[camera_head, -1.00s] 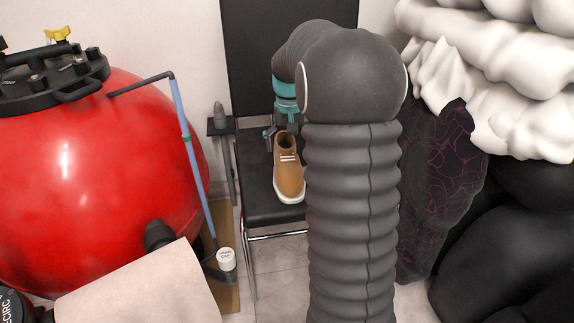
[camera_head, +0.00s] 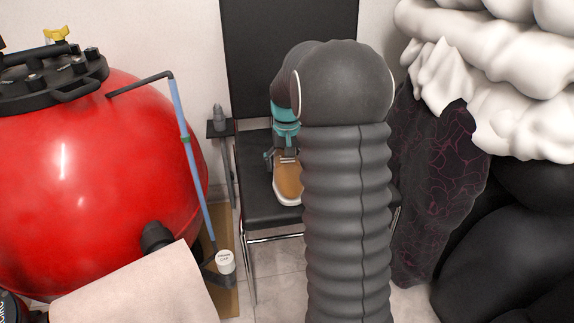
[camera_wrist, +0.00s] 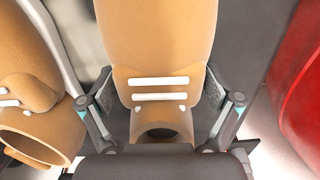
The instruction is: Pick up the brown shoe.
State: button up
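A brown shoe (camera_head: 287,181) with a pale sole and white lace bars sits on the black chair seat (camera_head: 262,205). In the wrist view the shoe (camera_wrist: 155,45) lies between the fingers of my gripper (camera_wrist: 160,98), its ankle opening near the gripper's base. My gripper (camera_head: 283,157) is open, with one finger on each side of the shoe. The fingers are close to its sides; contact is not clear. A second similar brown shoe (camera_wrist: 28,65) is at the left in the wrist view. My arm hides that part of the chair in the head view.
A red tank (camera_head: 105,180) with a blue pole (camera_head: 190,150) stands left of the chair. The black chair back (camera_head: 275,50) rises behind the seat. A dark patterned cloth (camera_head: 440,185) and white bulky material (camera_head: 520,90) are on the right.

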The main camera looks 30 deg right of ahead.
jog(key=c, duration=0.8)
jog(key=shift+r, duration=0.15)
jog(key=shift+c, duration=0.2)
jog(key=shift+r, duration=0.65)
notch_tip(320, 180, up, 3)
jog(key=shift+f+p, duration=0.15)
jog(key=shift+p, duration=0.35)
jog(key=s+d+r, duration=0.2)
jog(key=s, duration=0.1)
jog(key=s+d+r, duration=0.2)
jog(key=d, duration=0.1)
jog(key=s+d+r+p, duration=0.1)
jog(key=s+d+r, duration=0.1)
jog(key=s, duration=0.1)
jog(key=shift+s+d+r, duration=0.35)
jog(key=shift+d+r, duration=0.05)
